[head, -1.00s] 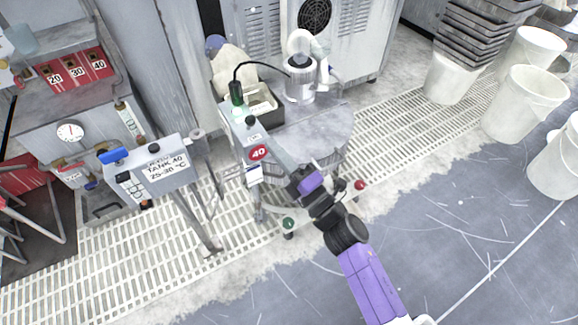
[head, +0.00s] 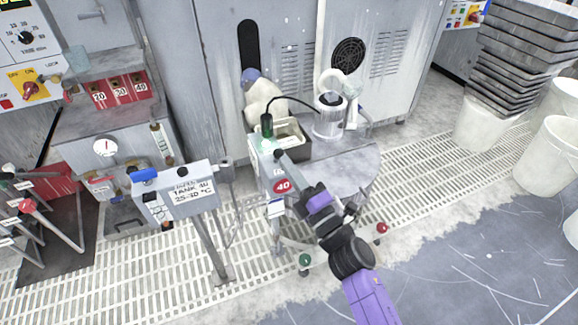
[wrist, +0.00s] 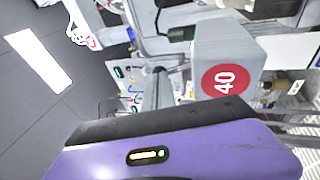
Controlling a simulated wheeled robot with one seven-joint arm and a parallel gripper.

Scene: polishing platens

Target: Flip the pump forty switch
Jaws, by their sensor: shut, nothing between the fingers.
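A grey box with a round red "40" label (head: 283,186) stands at the left edge of the round grey platen table in the head view. The box (wrist: 225,50) also fills the upper right of the wrist view, label turned sideways. My gripper (head: 281,158) reaches up and left to the box's top, its slim fingers shut and empty. In the wrist view the gripper (wrist: 158,72) points up, left of the box. A dark tip shows at the box's top in the head view; I cannot tell whether it is a fingertip or a switch lever. No switch lever is clearly visible.
A "TANK 40" control panel (head: 188,193) stands on a post to the left. Red units marked 20, 30 and 40 (head: 120,91) sit behind it. A tray (head: 290,145) and a silver canister (head: 329,118) are behind the box. Stacked trays and buckets (head: 545,155) stand right.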

